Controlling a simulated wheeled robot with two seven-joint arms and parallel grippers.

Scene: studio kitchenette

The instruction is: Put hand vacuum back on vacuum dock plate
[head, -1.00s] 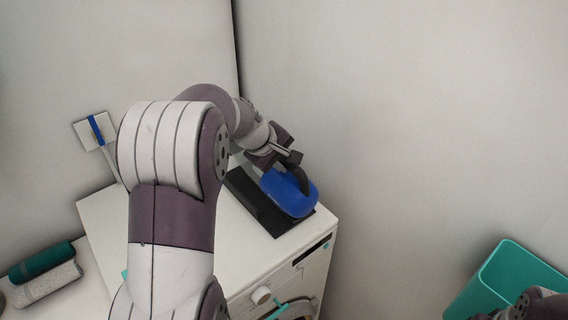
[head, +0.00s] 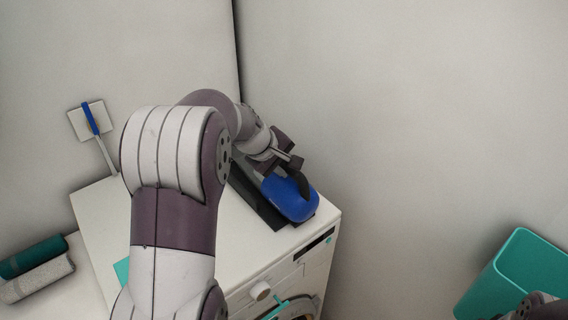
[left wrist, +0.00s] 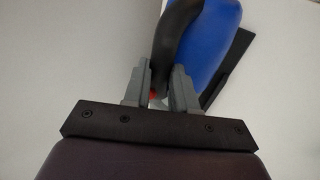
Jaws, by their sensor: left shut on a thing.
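The hand vacuum (head: 291,199) is blue with a black handle and is at the front of the dock on top of the white washing machine. My left gripper (head: 289,165) is shut on its black handle. The left wrist view shows the two grey fingers (left wrist: 160,88) on either side of the handle, with the blue body (left wrist: 212,40) beyond. The black vacuum dock plate (head: 262,206) lies under and beside the vacuum, and its edge shows in the left wrist view (left wrist: 232,66). I cannot tell whether the vacuum touches the plate. My right gripper is not visible.
The washing machine (head: 100,205) stands in a corner against grey walls. Rolled towels (head: 35,270) lie at the lower left. A teal bin (head: 520,268) stands at the lower right.

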